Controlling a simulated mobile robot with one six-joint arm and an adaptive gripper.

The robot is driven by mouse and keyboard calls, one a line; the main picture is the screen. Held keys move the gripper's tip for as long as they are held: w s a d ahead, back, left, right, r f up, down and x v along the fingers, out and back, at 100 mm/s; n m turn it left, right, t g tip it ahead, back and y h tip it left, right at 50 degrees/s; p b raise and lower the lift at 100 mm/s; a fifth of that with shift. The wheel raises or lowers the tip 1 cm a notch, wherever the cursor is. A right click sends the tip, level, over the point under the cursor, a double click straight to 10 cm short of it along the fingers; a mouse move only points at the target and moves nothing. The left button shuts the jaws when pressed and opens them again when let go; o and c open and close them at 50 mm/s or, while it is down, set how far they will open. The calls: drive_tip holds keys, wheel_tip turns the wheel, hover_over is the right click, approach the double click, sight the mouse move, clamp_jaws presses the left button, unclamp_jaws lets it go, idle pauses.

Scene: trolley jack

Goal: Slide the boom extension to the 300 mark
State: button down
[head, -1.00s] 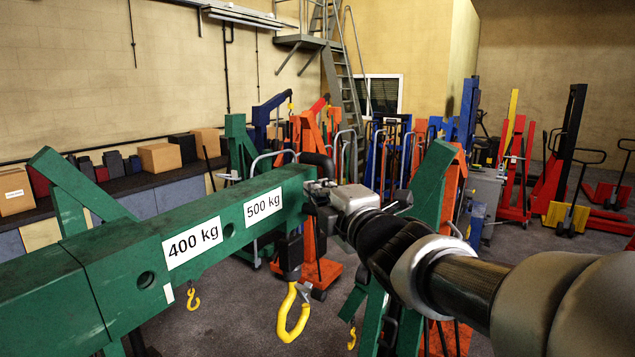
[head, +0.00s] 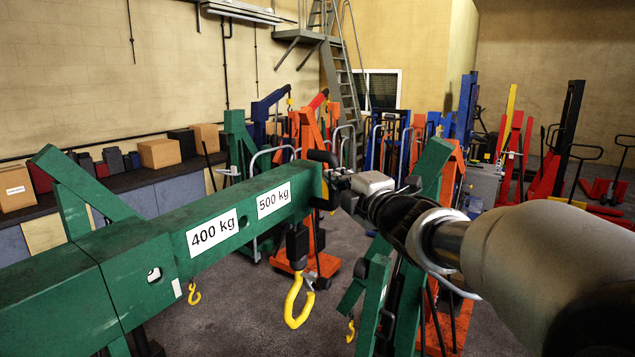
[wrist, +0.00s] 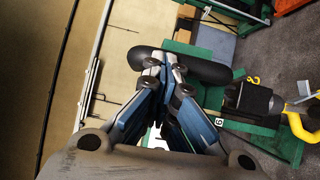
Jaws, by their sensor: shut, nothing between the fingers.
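The green boom extension (head: 250,212) reaches right and away from the thicker green outer boom (head: 60,290). It carries white labels reading 400 kg (head: 212,233) and 500 kg (head: 273,199); no 300 label shows. A round hole (head: 154,274) near the outer boom's end lets some light through. A black curved handle (wrist: 205,68) sits at the extension's tip. My gripper (head: 332,182) is at that tip, its fingers shut. In the wrist view the closed fingertips (wrist: 160,66) lie against or over the handle; I cannot tell whether they touch.
A black block with a yellow hook (head: 294,300) hangs under the extension's tip. Green frame legs (head: 388,290) stand below my arm. Orange and blue lifting gear (head: 310,150) crowds the background. A shelf with boxes (head: 160,153) runs along the left wall.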

drive_tip(key=w+d+p, duration=0.2)
drive_tip(key=w+d, duration=0.3)
drive_tip(key=w, duration=0.3)
drive_tip(key=shift+w+d, duration=0.15)
drive_tip(key=shift+w, duration=0.1)
drive_tip(key=shift+f, duration=0.2)
